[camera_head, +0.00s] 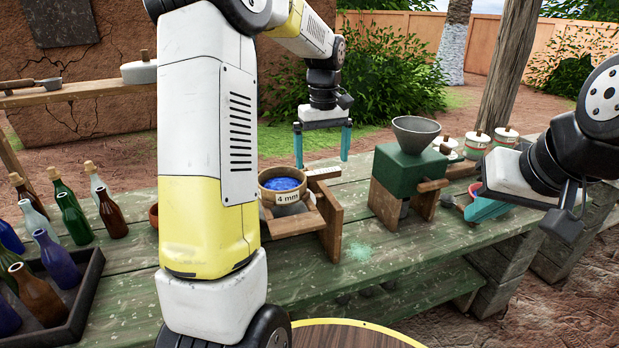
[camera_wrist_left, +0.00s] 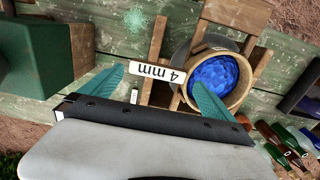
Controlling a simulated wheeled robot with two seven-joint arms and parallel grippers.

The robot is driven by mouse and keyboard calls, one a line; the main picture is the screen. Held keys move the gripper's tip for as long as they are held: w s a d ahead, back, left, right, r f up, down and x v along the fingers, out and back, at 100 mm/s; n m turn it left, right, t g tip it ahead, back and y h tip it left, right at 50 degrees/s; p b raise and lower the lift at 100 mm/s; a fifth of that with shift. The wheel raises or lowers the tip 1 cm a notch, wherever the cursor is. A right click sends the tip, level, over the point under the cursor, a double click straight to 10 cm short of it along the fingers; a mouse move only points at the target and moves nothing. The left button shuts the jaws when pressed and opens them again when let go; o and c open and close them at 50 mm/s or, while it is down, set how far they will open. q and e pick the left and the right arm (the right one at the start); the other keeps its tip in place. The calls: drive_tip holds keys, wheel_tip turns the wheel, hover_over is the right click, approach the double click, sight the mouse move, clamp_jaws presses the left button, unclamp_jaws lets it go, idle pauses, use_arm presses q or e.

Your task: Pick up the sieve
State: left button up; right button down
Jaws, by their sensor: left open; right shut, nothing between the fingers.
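The sieve (camera_head: 267,181) is a round wooden ring with a "4 mm" label, holding blue glass pieces. It sits on a wooden stand (camera_head: 329,221) on the green table, and it also shows in the left wrist view (camera_wrist_left: 243,88). My left gripper (camera_head: 322,163) is open above and behind the sieve, its teal fingers apart with nothing between them. In the left wrist view the fingers point toward the sieve's label side, and one fingertip overlaps its rim in the picture. My right gripper (camera_head: 481,212) is shut and empty at the right, away from the sieve. My left arm hides part of the table left of the sieve.
A green grinder (camera_head: 403,172) with a grey funnel stands right of the sieve. White lidded jars (camera_head: 477,143) stand at the back right. Several bottles (camera_head: 75,217) and a dark crate (camera_head: 85,290) are at the left. The table front (camera_head: 390,255) is mostly clear.

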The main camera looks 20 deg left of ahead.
sight(323, 170)
use_arm(q)
wheel_tip(323, 170, down, 5)
drive_tip(key=shift+f, duration=0.15)
drive_tip(key=shift+w, duration=0.1)
drive_tip(key=c, duration=1.2)
